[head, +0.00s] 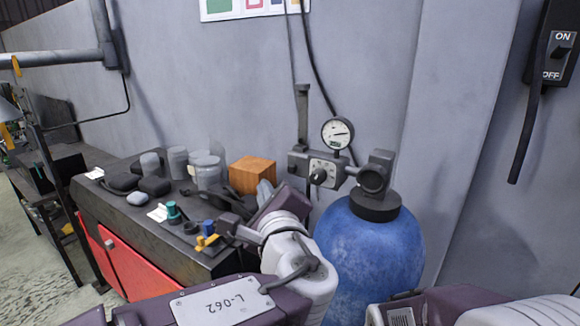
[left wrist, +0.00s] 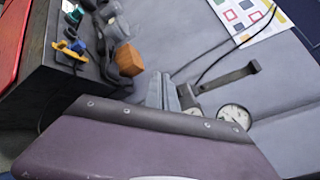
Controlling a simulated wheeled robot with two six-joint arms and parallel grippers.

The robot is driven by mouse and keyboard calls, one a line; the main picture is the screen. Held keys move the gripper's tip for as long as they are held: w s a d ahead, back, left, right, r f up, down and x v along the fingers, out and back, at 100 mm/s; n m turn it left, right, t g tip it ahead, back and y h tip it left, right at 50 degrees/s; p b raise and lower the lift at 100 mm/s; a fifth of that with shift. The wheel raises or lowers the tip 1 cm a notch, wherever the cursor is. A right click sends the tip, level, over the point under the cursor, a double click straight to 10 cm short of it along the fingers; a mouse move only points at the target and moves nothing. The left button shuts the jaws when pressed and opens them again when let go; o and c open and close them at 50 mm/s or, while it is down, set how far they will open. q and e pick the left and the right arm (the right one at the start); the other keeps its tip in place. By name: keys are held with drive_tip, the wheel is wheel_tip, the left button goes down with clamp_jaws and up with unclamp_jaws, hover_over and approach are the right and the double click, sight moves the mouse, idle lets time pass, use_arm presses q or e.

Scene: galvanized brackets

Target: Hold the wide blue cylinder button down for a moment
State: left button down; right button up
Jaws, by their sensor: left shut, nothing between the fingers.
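A small, short blue cylinder (head: 208,227), which looks like the blue button, stands near the right front corner of the dark bench top, just behind a yellow piece (head: 207,242). In the left wrist view the blue cylinder (left wrist: 78,46) is at the upper left, beside the yellow piece. My left gripper (head: 265,188) is shut and empty. It is to the right of the blue cylinder and apart from it, in front of the wooden block. Its grey fingers (left wrist: 164,80) show in the left wrist view. My right gripper is out of view; only part of that arm shows.
A teal knob (head: 174,213), an orange wooden block (head: 252,175) and several grey cylinders (head: 207,170) stand on the bench (head: 150,235). A large blue tank (head: 368,250) stands to the right, near a pressure gauge (head: 338,133). A switch box (head: 557,50) hangs on the wall.

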sight(292, 169)
use_arm(q)
drive_tip(key=w+d+p, duration=0.1)
drive_tip(key=w+d, duration=0.2)
drive_tip(key=w, duration=0.2)
drive_tip(key=shift+d+p, duration=0.3)
idle(1.8)
drive_tip(key=shift+w+d, duration=0.25)
drive_tip(key=shift+w, duration=0.1)
drive_tip(key=shift+w+d, duration=0.25)
drive_tip(key=shift+w, duration=0.15)
idle(0.7)
idle(1.5)
drive_tip(key=shift+s+a+b, duration=0.5)
drive_tip(key=shift+s+b, duration=0.15)
drive_tip(key=shift+s, duration=0.1)
